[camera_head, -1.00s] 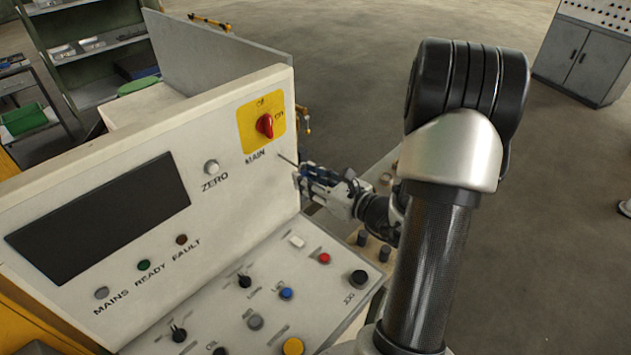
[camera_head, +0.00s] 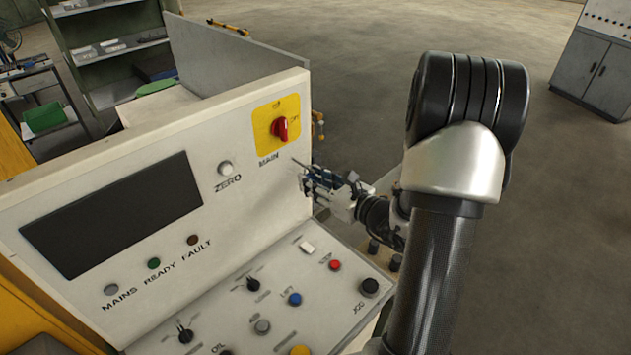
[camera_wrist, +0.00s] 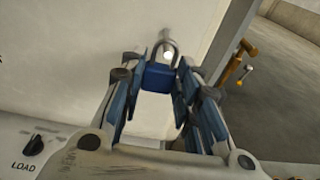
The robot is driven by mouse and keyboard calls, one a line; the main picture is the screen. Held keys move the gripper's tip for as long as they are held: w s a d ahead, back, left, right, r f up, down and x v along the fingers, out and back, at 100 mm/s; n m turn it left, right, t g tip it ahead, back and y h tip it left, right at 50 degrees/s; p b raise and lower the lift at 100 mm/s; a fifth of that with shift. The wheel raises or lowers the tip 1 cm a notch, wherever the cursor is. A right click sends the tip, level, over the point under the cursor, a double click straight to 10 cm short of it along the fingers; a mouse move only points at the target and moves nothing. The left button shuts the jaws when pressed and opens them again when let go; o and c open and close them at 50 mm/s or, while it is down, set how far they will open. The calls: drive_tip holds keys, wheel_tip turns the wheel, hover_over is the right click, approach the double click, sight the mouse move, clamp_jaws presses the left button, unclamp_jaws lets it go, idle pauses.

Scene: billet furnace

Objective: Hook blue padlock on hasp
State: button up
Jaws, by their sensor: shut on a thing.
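The blue padlock (camera_wrist: 158,76) is held between the fingertips of my gripper (camera_wrist: 160,88) in the wrist view, its grey shackle pointing up and away from me. A pale round metal fitting (camera_wrist: 167,36), possibly the hasp, stands on the white panel just beyond the shackle. The shackle overlaps it in the picture; I cannot tell whether it is around it. In the head view my gripper (camera_head: 318,180) is by the right edge of the console's upright panel, below the red main switch (camera_head: 280,128). The padlock is too small to make out there.
The console panel (camera_head: 110,165) with its dark screen and sloping button desk (camera_head: 275,290) fills the left. In the wrist view, yellow fittings (camera_wrist: 236,62) lie past the panel's right edge. Open floor (camera_head: 400,60) lies behind, with a grey cabinet (camera_head: 600,60) at far right.

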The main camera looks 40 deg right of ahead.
drive_tip(key=o, duration=1.2)
drive_tip(key=shift+c, duration=0.2)
drive_tip(key=v, duration=1.2)
drive_tip(key=shift+a, duration=0.1)
